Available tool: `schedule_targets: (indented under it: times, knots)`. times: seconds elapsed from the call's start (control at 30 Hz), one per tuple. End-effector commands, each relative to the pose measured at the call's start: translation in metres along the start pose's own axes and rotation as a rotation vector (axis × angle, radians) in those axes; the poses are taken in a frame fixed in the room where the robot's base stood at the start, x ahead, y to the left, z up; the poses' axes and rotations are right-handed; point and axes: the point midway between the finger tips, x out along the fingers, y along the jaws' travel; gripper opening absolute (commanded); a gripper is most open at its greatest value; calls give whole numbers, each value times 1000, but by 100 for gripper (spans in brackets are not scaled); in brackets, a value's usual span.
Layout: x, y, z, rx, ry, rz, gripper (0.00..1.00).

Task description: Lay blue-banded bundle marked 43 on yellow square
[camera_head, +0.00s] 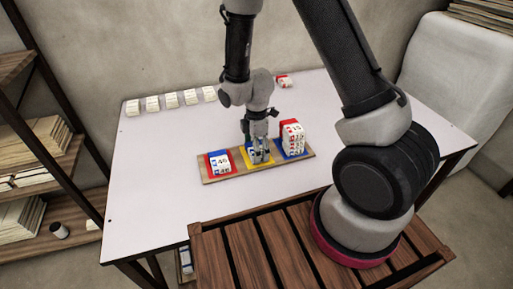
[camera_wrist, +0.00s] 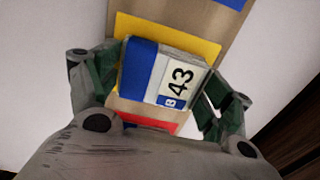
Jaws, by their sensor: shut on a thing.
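The bundle marked 43 (camera_wrist: 175,80), with a blue band and a small B label, lies between the fingers of my gripper (camera_wrist: 163,92). My gripper is shut on it. The yellow square (camera_wrist: 150,26) shows behind the bundle and around its far edge. I cannot tell whether the bundle touches the square. In the head view, my gripper (camera_head: 259,155) points down over the yellow square (camera_head: 246,160) in the middle of the wooden board (camera_head: 228,174). There my fingers hide most of the bundle.
A blue-banded bundle (camera_head: 221,163) lies on the board's left red square. A taller red-topped stack (camera_head: 292,137) stands on the right blue square, close to my gripper. Several white bundles (camera_head: 171,100) line the table's back left. A red-banded bundle (camera_head: 283,81) lies at the back.

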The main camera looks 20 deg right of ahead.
Motion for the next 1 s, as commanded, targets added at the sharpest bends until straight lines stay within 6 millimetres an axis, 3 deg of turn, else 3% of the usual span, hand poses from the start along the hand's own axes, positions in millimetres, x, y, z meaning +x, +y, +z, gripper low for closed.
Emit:
schedule_targets:
  times: [0.23, 0.27, 0.37, 0.77, 0.87, 1.0]
  knots:
    - [3, 0, 0, 0, -1, -1, 56]
    - [3, 0, 0, 0, 0, -1, 85]
    - [2, 0, 0, 0, 0, -1, 100]
    - [0, 0, 0, 0, 0, 1, 100]
    - [-11, 1, 0, 0, 1, 2, 100]
    - [-40, 2, -1, 0, 2, 6, 100]
